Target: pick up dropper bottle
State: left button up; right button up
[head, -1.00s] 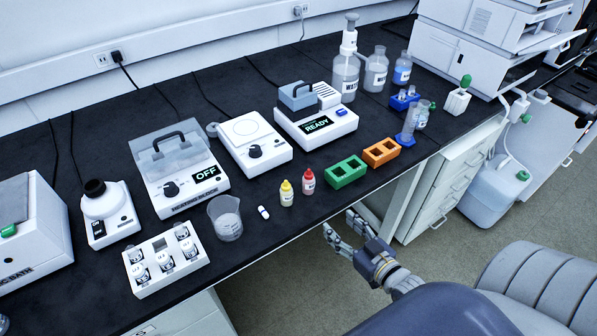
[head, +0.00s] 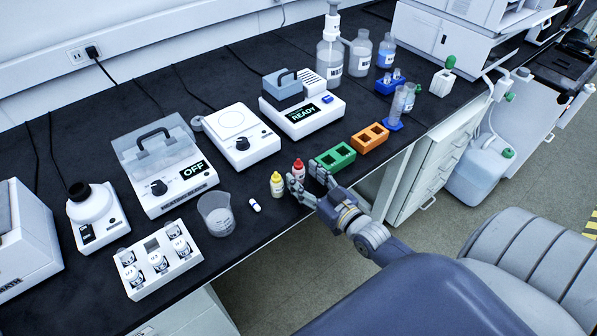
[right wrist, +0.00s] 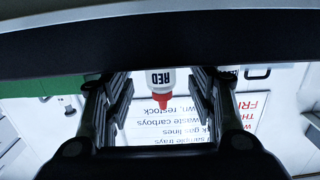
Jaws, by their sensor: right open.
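Two dropper bottles stand upright near the front edge of the black bench. One has a yellow cap (head: 277,184), the other a red cap (head: 298,168). My right gripper (head: 306,184) is open at the bench edge, close to the red bottle, its fingers partly hiding that bottle's lower part. In the right wrist view, the red bottle (right wrist: 161,85), labelled RED and appearing upside down, lies between the two open fingers (right wrist: 160,105). I cannot tell whether any finger touches it. My left gripper is not in view.
A small white vial (head: 255,205), a beaker (head: 216,215) and a white vial rack (head: 158,262) are to the left. Instruments stand behind.

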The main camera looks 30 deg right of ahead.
aim_at(303, 176)
jog(key=shift+w+a+f, duration=0.1)
jog(key=shift+w, duration=0.65)
jog(key=shift+w+a+f, duration=0.1)
jog(key=shift+w, duration=0.65)
jog(key=c, duration=0.7)
